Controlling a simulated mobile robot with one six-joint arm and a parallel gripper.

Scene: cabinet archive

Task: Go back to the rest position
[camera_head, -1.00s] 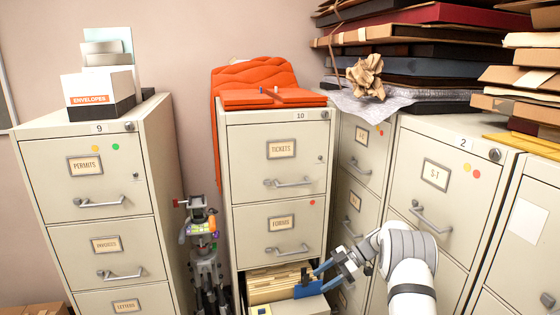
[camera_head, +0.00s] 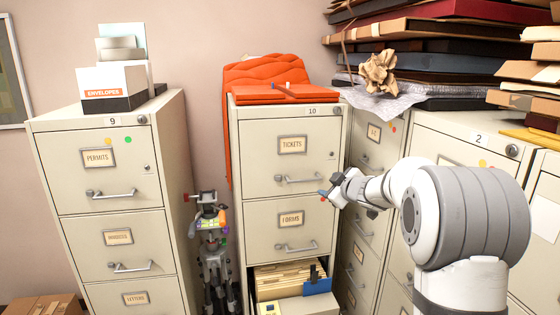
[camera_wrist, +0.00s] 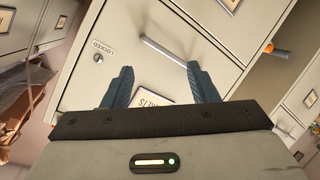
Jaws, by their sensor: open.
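My white and grey arm reaches in from the right. Below, an open drawer (camera_head: 300,306) of cabinet 10 holds tan folders (camera_head: 283,281) and a blue folder (camera_head: 318,287).
Cabinet 9 (camera_head: 97,190) stands on the left with an envelopes box (camera_head: 113,88) on top. A grey tripod-like device (camera_head: 212,250) stands in the gap. Cabinet 2 (camera_head: 440,145) is behind my arm. Stacked boxes (camera_head: 430,50) sit at the upper right.

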